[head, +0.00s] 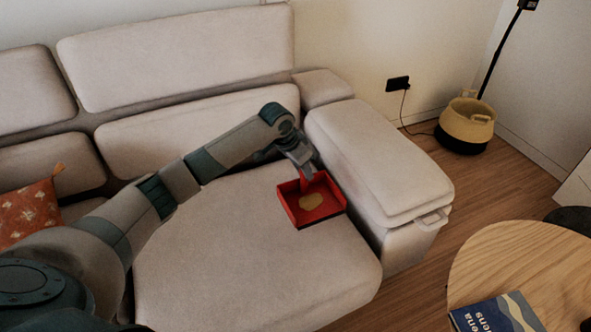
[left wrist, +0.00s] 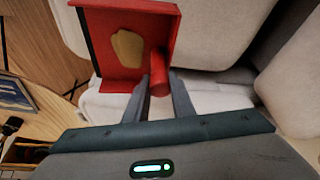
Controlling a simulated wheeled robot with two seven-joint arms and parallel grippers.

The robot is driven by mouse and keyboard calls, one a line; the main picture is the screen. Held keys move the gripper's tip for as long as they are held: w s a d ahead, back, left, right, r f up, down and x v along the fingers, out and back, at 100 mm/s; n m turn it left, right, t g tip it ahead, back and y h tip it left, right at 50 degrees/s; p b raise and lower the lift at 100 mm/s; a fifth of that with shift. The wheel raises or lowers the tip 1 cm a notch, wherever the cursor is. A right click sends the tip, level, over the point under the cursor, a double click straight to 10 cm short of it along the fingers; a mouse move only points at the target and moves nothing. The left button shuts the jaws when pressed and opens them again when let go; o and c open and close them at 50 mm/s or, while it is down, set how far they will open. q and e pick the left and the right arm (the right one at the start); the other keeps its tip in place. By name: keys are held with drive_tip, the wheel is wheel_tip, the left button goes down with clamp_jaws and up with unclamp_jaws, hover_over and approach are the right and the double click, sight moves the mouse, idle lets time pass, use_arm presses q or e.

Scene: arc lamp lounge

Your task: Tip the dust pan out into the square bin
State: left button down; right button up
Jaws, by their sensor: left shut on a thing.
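The red dust pan (head: 335,208) is over the sofa seat, beside the right armrest, and looks about level. A flat tan patch of dust (head: 311,201) lies on its floor. My left gripper (head: 306,174) is shut on the pan's handle at the back of the pan. In the left wrist view the red handle (left wrist: 159,79) sits between the two fingers, with the pan (left wrist: 158,30) and the tan dust (left wrist: 128,48) beyond. I cannot tell whether the pan touches the seat. I make out no square bin in either view. My right gripper is not in view.
The sofa seat (head: 240,260) is bare around the pan; its armrest (head: 375,160) rises close on the right. A round wooden table (head: 530,265) with a book (head: 497,315) stands at right. A round yellow-and-black basket (head: 466,123) stands on the floor by the wall, near a lamp pole.

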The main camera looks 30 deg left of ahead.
use_arm(q)
drive_tip(key=s+d+r+n, duration=0.2)
drive_tip(key=s+d+r, duration=0.5)
drive_tip(key=r, duration=0.4)
drive_tip(key=s+d+r+n+y, duration=0.1)
drive_tip(key=s+d+r+n, duration=0.2)
drive_tip(key=s, duration=0.7)
wheel_tip(320, 180, up, 3)
drive_tip(key=shift+f+t+y, duration=0.1)
drive_tip(key=shift+t+y, duration=0.2)
drive_tip(key=shift+y, duration=0.1)
drive_tip(key=shift+s, duration=0.1)
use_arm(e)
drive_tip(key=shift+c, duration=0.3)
